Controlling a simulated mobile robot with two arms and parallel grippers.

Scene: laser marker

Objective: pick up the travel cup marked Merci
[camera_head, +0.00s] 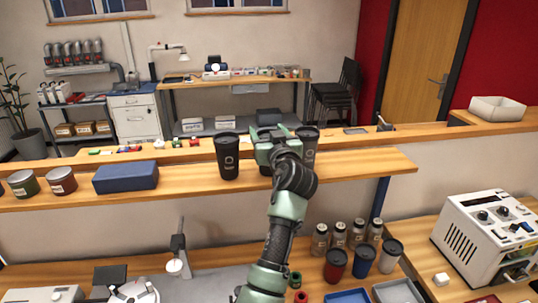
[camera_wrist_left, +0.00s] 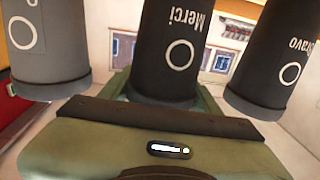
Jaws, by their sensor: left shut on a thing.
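The black travel cup marked Merci (camera_wrist_left: 170,50) is in the middle of the left wrist view, close in front of my left gripper's palm. My left gripper (camera_head: 277,138) is shut on it at the shelf; green finger parts show at both sides of the cup. In the head view the gripper hides nearly all of this cup. A black cup marked Bravo (camera_wrist_left: 275,62) stands beside it, left of the gripper in the head view (camera_head: 228,158). A grey cup (camera_wrist_left: 45,50) is on the other side, right of the gripper in the head view (camera_head: 309,148). My right gripper is not in view.
The wooden shelf (camera_head: 370,165) also holds a blue box (camera_head: 126,177) and tins (camera_head: 62,181) at left. Below stand several jars (camera_head: 338,235), a red cup (camera_head: 335,265), a blue cup (camera_head: 363,260) and a grey cup (camera_head: 390,256). A white machine (camera_head: 485,240) is at right.

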